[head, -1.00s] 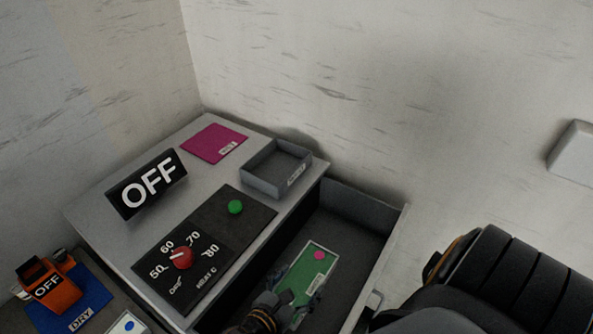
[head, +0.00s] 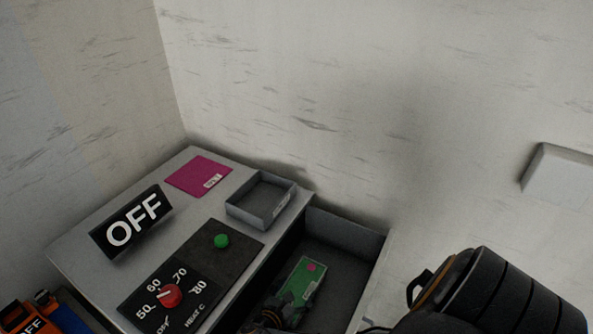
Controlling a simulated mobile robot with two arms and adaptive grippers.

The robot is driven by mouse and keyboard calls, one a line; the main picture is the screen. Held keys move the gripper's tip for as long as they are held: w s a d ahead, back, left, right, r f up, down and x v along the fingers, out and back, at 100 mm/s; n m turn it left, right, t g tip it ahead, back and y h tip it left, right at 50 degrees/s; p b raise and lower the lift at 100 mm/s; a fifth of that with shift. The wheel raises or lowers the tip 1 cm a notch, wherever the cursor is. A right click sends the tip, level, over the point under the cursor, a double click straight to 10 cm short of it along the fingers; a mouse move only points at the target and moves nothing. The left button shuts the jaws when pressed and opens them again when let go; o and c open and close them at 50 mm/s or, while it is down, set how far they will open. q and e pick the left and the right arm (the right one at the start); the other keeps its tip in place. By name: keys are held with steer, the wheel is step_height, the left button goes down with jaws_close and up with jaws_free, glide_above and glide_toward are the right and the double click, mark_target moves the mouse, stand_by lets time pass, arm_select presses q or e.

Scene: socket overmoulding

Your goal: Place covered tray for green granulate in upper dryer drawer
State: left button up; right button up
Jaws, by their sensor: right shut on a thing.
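The covered tray (head: 307,274) has a green lid with a pink dot and a pale label. It is in the lower middle of the head view, within the open dryer drawer (head: 346,232). My right gripper (head: 293,305) is shut on the tray's near part, which it partly hides. I cannot tell whether the tray touches the drawer floor. The drawer is dark grey inside, and its near end is cut off by the picture edge. My left gripper is not in view.
The dryer top (head: 85,240) carries an OFF sign (head: 132,222), a magenta lid (head: 198,175), an empty grey tray (head: 262,200) and a panel with a red knob (head: 171,295) and green button (head: 222,241). An orange device (head: 28,315) is at lower left. The wall stands close behind.

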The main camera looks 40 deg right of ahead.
steer(key=shift+w+f, duration=0.1)
steer(key=shift+f, duration=0.55)
steer(key=o, duration=1.6)
steer(key=shift+f, duration=0.15)
steer(key=shift+c, duration=0.2)
steer(key=shift+a, duration=0.1)
steer(key=shift+r, duration=0.25)
steer(key=v, duration=0.7)
steer(key=shift+a+p, duration=0.25)
steer(key=shift+p, duration=0.05)
